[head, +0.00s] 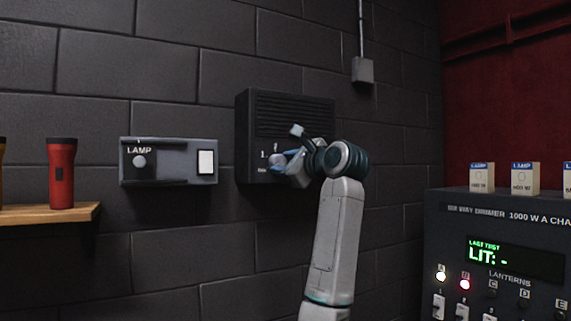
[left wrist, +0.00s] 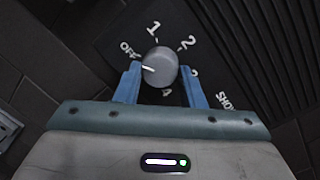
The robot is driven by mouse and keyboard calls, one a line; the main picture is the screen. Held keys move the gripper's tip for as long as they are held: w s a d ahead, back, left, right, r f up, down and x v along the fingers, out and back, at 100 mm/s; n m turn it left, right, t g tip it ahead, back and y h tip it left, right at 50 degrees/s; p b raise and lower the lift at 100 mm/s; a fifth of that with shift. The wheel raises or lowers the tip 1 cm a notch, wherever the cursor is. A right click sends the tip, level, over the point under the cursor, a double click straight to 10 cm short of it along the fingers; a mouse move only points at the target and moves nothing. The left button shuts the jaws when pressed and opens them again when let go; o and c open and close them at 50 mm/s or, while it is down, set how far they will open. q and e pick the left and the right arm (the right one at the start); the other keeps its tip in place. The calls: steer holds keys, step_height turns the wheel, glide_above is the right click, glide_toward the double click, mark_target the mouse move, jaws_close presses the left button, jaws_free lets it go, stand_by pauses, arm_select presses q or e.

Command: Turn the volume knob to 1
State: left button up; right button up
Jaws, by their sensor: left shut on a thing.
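The volume knob (left wrist: 160,66) is a round grey knob on a dark speaker box (head: 262,115) on the wall. In the left wrist view its white pointer line faces left, just below the "off" mark and short of the "1" mark, with 2, 3 and 4 further round the dial. My left gripper (left wrist: 160,84) has its blue fingers on both sides of the knob and is shut on it. In the head view the gripper (head: 284,160) partly covers the knob and dial. My right gripper is not in view.
A lamp panel (head: 180,174) with its own knob and white switch is left of the speaker. A dimmer console (head: 455,230) with sliders and display stands at right.

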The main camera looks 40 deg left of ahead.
arm_select(q)
steer(key=shift+f, duration=0.1)
steer(key=shift+s+a+f+m+t+y+b, duration=0.1)
steer(key=shift+m+t+y+b, duration=0.15)
steer(key=shift+m+b, duration=2.45)
steer(key=shift+s+f+m+t+y+b, duration=0.15)
steer(key=shift+m+t+b, duration=0.2)
steer(key=shift+m+b, duration=2.3)
steer(key=shift+w+r+m+p, duration=0.1)
steer(key=shift+r+m+p, duration=0.05)
steer(key=shift+m+p, duration=0.75)
steer(key=o, duration=1)
